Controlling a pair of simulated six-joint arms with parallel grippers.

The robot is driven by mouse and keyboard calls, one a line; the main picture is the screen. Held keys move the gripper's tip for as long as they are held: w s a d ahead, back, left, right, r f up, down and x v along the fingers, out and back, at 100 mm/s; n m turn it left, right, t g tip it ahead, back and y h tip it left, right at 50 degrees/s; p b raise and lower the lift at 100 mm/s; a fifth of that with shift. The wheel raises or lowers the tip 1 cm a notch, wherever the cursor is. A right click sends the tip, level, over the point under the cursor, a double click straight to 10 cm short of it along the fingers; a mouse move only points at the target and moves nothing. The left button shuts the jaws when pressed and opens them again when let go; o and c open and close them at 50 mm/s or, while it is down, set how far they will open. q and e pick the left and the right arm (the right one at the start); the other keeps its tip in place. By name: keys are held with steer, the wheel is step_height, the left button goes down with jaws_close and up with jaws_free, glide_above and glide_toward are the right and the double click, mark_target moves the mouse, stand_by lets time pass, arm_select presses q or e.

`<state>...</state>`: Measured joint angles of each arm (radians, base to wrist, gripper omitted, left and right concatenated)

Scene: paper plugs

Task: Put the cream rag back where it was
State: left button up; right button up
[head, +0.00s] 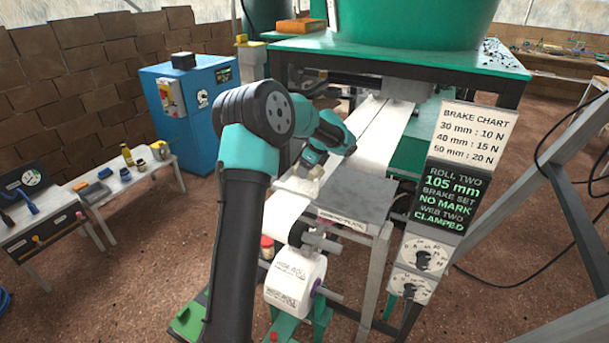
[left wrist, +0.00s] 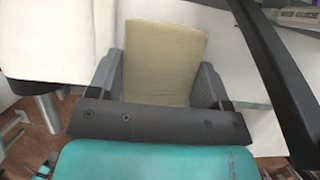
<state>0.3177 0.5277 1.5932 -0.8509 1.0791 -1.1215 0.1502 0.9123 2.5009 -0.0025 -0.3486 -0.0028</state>
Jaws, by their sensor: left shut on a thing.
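My left gripper (left wrist: 162,78) is shut on the cream rag (left wrist: 165,45), a flat, roughly square cloth pad that sits between the two grey fingers in the left wrist view. In the head view my left gripper (head: 307,176) is low over the white paper web, beside the grey splicing plate (head: 355,195). The rag is small and hard to make out there. The pale web also fills much of the left wrist view behind the rag. I cannot tell whether the rag touches the web. My right gripper is not in view.
A white paper roll (head: 295,283) hangs below the plate. A brake chart board (head: 473,135) with dials stands at the right. A blue cabinet (head: 190,100) and a side bench (head: 125,178) with small items stand at the left. Black cables hang at the far right.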

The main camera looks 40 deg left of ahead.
mark_target(316, 169)
arm_select(q)
steer(key=shift+s+a, duration=0.1)
steer(key=shift+a, duration=0.3)
steer(key=shift+s+a+f, duration=0.1)
steer(key=shift+a+f, duration=0.05)
steer(key=shift+f, duration=1.65)
steer(key=o, duration=0.6)
steer(key=shift+f, duration=0.15)
steer(key=v, duration=1.2)
steer(key=shift+r, duration=0.25)
steer(key=shift+a, duration=0.1)
